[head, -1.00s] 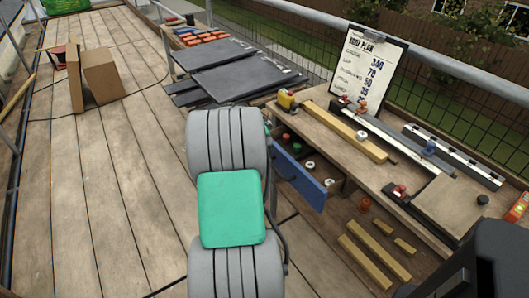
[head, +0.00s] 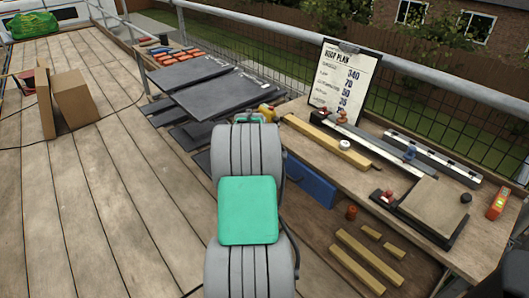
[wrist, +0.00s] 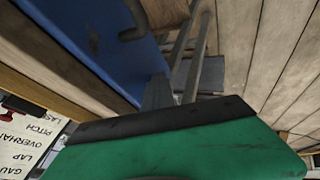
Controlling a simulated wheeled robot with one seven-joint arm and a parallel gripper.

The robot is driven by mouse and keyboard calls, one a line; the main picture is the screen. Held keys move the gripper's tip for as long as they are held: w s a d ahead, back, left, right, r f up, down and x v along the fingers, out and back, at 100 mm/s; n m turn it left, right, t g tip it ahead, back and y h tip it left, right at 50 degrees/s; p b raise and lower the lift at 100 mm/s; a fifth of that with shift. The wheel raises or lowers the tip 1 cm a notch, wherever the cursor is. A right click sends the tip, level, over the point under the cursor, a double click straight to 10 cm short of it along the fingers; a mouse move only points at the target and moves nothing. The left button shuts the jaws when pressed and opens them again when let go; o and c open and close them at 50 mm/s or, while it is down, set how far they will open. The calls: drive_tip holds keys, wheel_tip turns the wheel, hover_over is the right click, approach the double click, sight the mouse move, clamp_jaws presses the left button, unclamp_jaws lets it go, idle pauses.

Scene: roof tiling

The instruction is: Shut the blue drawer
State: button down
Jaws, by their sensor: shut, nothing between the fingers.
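The blue drawer (head: 310,184) is under the right-hand workbench in the head view, its front close beneath the bench top. No open interior shows above it. Its left part is hidden behind my arm. In the wrist view the blue drawer front (wrist: 85,40) fills the upper left, with a grey bent handle (wrist: 134,24) on it. My gripper (wrist: 162,92) shows grey fingers beyond its green body, shut and empty, beside the drawer front's edge. Whether they touch it I cannot tell. In the head view the fingers are hidden behind my arm.
The workbench (head: 365,175) carries a yellow batten (head: 330,142), small knobs and a clipboard (head: 345,80). Dark slates (head: 215,95) are stacked beyond my arm. The plank floor on the left is mostly free.

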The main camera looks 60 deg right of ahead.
drive_tip(key=shift+s+d+r, duration=0.15)
drive_tip(key=shift+d, duration=0.1)
drive_tip(key=w+a+r+n+t+y+p, duration=0.1)
drive_tip(key=w+a+r+p, duration=0.15)
drive_tip(key=a+r, duration=0.6)
drive_tip(key=w+a+r+y+p, duration=0.1)
drive_tip(key=a+r+p, duration=0.3)
drive_tip(key=a, duration=1)
drive_tip(key=w+a+r+n+t+y+p, duration=0.1)
drive_tip(key=w+a+r+y+p, duration=0.15)
drive_tip(key=a+r, duration=0.65)
drive_tip(key=s+a+r+n+y+p, duration=0.1)
drive_tip(key=s+a+p, duration=0.2)
drive_tip(key=a, duration=0.9)
drive_tip(key=s+a+r+n+g+y+p, duration=0.1)
drive_tip(key=s+a+p, duration=0.3)
drive_tip(key=s+a, duration=0.4)
drive_tip(key=a+n, duration=0.1)
drive_tip(key=a, duration=0.4)
drive_tip(key=shift+r+y, duration=0.1)
drive_tip(key=shift+y, duration=0.15)
